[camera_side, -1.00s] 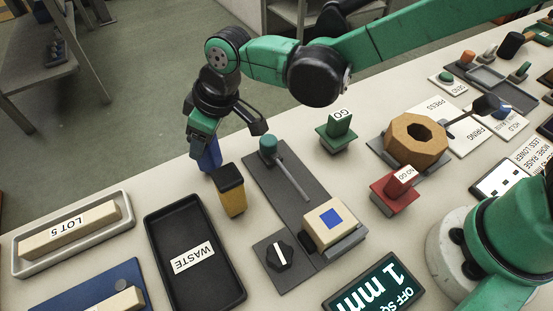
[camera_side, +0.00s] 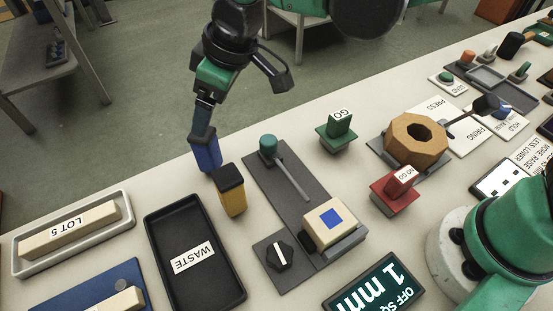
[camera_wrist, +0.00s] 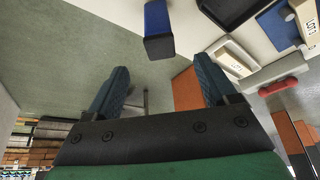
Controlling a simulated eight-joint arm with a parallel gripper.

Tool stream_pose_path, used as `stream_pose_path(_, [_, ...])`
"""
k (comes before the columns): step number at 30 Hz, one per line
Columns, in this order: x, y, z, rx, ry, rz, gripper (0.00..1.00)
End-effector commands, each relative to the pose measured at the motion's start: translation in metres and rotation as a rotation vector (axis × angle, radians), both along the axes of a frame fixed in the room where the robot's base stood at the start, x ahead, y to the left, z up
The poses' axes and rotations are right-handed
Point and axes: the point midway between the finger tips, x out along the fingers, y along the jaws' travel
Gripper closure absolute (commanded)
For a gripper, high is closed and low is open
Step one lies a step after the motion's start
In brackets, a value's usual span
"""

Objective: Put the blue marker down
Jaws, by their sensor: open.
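The blue marker (camera_side: 207,157) is a blue block with a dark top, standing upright on the bench near its far edge in the side view. It shows at the top of the wrist view (camera_wrist: 157,20), beyond the fingertips. My gripper (camera_side: 203,118) is above the blue marker, its fingers pointing down. In the wrist view my gripper (camera_wrist: 163,82) has its two fingers wide apart with nothing between them. From the side the fingertips overlap the marker's top, so the exact gap is hard to judge.
A yellow marker (camera_side: 233,202) with a black top stands close to the blue one. Near it are the black WASTE tray (camera_side: 231,292), a grey plate with a teal-knobbed lever (camera_side: 268,146) and the green GO block (camera_side: 338,130). The LOT 5 tray (camera_side: 125,207) is at left.

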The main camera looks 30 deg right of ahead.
Motion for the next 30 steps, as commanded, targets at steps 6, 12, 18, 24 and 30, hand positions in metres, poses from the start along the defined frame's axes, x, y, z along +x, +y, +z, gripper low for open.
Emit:
stream_pose_path(6, [-0.009, -0.01, 0.031, 0.0, 0.0, -0.001, 0.21])
stream_pose_path(12, [-0.012, -0.031, 0.042, 0.006, -0.01, -0.055, 0.21])
stream_pose_path(18, [-0.025, -0.122, 0.042, 0.041, -0.08, -0.338, 0.21])
stream_pose_path(24, [-0.057, -0.2, 0.023, 0.072, -0.163, -0.631, 0.21])
stream_pose_path(30, [-0.075, -0.232, 0.007, 0.084, -0.209, -0.771, 0.21])
